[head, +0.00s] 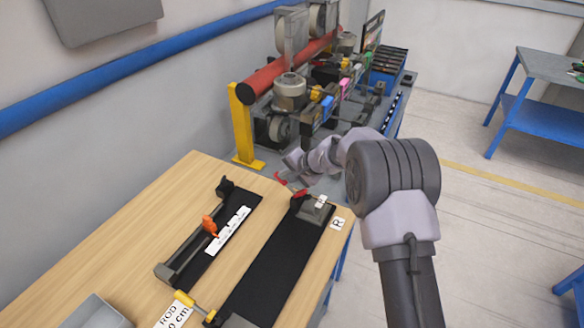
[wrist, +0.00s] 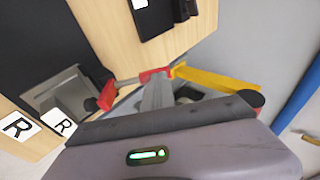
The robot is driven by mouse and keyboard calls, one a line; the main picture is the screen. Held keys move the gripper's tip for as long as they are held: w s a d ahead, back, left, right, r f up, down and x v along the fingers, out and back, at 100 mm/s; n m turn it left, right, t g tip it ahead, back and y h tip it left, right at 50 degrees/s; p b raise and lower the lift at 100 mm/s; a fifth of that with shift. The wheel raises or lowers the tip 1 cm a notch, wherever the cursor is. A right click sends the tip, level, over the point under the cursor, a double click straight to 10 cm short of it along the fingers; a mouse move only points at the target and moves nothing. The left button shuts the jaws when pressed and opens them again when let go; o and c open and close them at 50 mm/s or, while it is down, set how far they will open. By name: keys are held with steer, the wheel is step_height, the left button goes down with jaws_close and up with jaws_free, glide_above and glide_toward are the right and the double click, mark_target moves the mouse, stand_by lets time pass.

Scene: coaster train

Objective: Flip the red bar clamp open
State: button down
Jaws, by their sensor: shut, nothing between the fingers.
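The red bar clamp (head: 300,193) sits at the far end of the long black mat, on a grey block (head: 315,209). In the wrist view its red grip (wrist: 107,95) is beside the grey block (wrist: 62,92), and a second red part (wrist: 155,74) shows at the gripper's tip. My gripper (head: 292,163) reaches in from the right just past the table's far edge. In the wrist view my gripper (wrist: 157,92) is shut and empty, its tip close to the second red part; I cannot tell whether they touch.
A second fixture with an orange clamp (head: 209,226) lies left of the long black mat (head: 275,265). A yellow post (head: 242,122) holds a red pipe (head: 280,76) behind the table. A grey tray (head: 95,313) is at the near left.

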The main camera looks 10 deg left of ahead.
steer(key=shift+b+x, duration=0.9)
steer(key=shift+x, duration=0.15)
steer(key=shift+a+f+b, duration=0.45)
steer(key=shift+a+b, duration=0.2)
steer(key=shift+b, duration=0.4)
steer(key=shift+a, duration=0.1)
steer(key=shift+r, duration=0.2)
steer(key=s+d+r+p, duration=0.1)
steer(key=s+r, duration=0.1)
steer(key=r, duration=0.4)
steer(key=s+d+r+p, duration=0.1)
steer(key=d+r+p, duration=0.1)
steer(key=r, duration=0.5)
steer(key=shift+s, duration=0.4)
